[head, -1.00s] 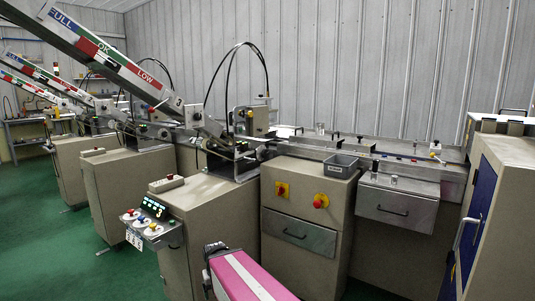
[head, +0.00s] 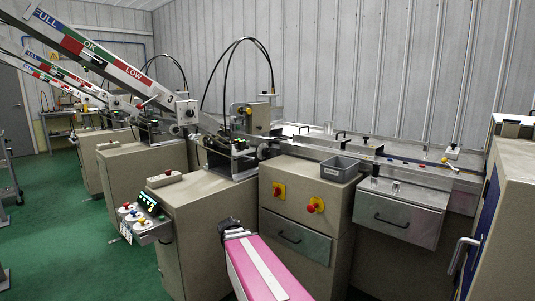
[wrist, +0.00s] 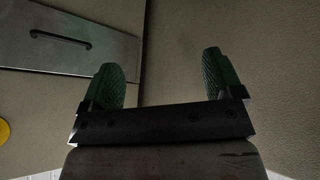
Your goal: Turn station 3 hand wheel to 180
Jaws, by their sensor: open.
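The station marked 3 has a sloped chute (head: 118,62) with FULL, OK and LOW bands. A small round fitting (head: 187,113) sits on the chute's lower part. A dark round part (head: 263,151) sits beside the feed unit (head: 235,158) below. I cannot tell which of these is the hand wheel, and no scale reading is legible. My gripper (wrist: 164,75) is open and empty in the wrist view, its two green ribbed fingers apart before beige cabinet panels. In the head view my pink arm is low in front of the cabinets, well below the chute.
A control box (head: 142,215) with a lit display and knobs juts from the station's cabinet at left. Green floor (head: 60,225) is open at left.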

